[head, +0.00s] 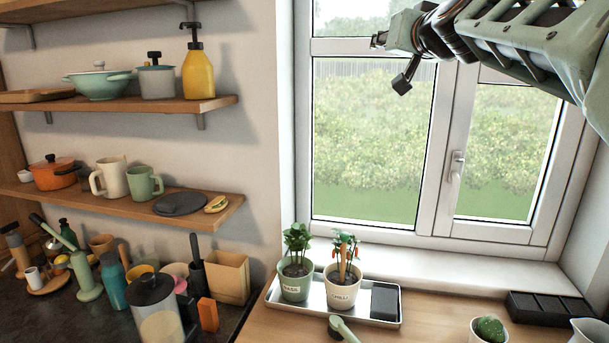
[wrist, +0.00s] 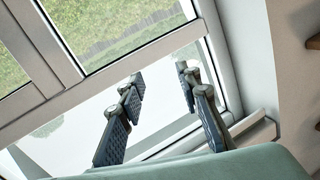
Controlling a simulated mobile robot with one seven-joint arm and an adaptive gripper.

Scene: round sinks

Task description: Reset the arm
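My gripper (head: 391,62) is high in front of the window (head: 372,140) in the head view, at the end of my green arm, which comes in from the upper right. Its two fingers are spread apart. In the wrist view, my gripper (wrist: 160,76) also shows its two dark fingers apart, with only the window and its frame behind the gap. It holds nothing and touches nothing that I can see.
Wooden shelves (head: 130,103) with pots and mugs are on the left wall. Below the window, two potted plants stand on a tray (head: 310,309). A black box (head: 540,309) and a cactus pot (head: 488,333) are at the lower right. The space around my gripper looks clear.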

